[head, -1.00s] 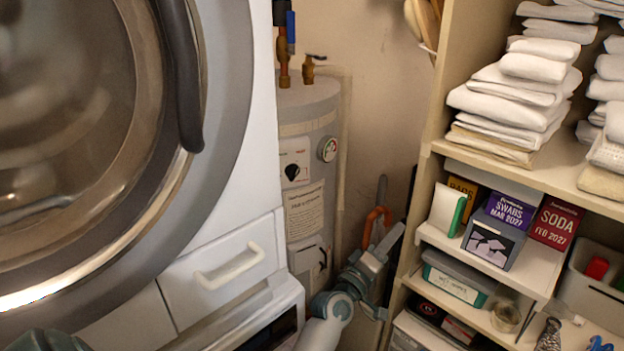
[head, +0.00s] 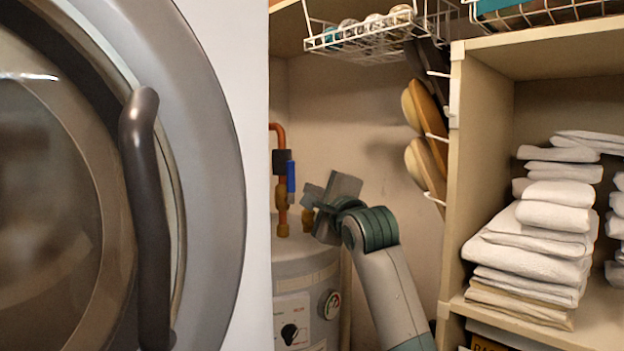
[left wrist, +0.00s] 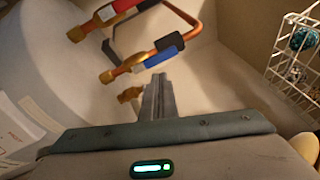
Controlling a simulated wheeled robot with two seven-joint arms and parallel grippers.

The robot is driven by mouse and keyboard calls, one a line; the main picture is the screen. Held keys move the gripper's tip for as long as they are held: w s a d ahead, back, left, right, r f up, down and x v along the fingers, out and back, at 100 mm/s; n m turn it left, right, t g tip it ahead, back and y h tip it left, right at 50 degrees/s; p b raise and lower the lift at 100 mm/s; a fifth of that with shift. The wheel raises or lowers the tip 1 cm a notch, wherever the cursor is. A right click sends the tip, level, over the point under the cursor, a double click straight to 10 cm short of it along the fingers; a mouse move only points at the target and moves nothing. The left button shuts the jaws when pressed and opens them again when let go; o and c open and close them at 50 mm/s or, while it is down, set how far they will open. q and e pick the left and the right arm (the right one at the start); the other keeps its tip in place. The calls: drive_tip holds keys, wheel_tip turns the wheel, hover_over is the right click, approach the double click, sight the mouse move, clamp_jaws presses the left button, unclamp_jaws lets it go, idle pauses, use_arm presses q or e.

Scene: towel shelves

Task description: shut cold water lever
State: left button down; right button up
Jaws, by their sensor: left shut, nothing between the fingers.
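The blue lever (head: 291,176) lies along the copper pipe (head: 282,200) above the water heater (head: 300,262), parallel to the pipe. It also shows in the left wrist view (left wrist: 160,58), between a brass fitting (left wrist: 115,73) and a black sleeve (left wrist: 170,42). My left gripper (head: 312,195) is shut and empty, just right of the blue lever in the head view. In the left wrist view its closed fingers (left wrist: 158,80) point toward the pipe, just below the blue lever; I cannot tell whether they touch it. My right gripper is not in view.
A second pipe with a red lever (left wrist: 125,5) shows in the left wrist view. The washer door (head: 150,200) fills the left. A wire basket (head: 365,35) hangs above, wooden brushes (head: 425,130) hang by the shelf (head: 470,170), and towels (head: 540,230) are stacked right.

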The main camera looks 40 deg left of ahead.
sight(287, 182)
use_arm(q)
drive_tip(key=w+d+r+n+t+h, duration=0.1)
drive_tip(key=w+d+r+t+h, duration=0.1)
drive_tip(key=h, duration=0.1)
drive_tip(key=shift+w+r, duration=0.15)
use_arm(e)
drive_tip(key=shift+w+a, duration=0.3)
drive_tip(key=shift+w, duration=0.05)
use_arm(q)
drive_tip(key=shift+a, duration=0.1)
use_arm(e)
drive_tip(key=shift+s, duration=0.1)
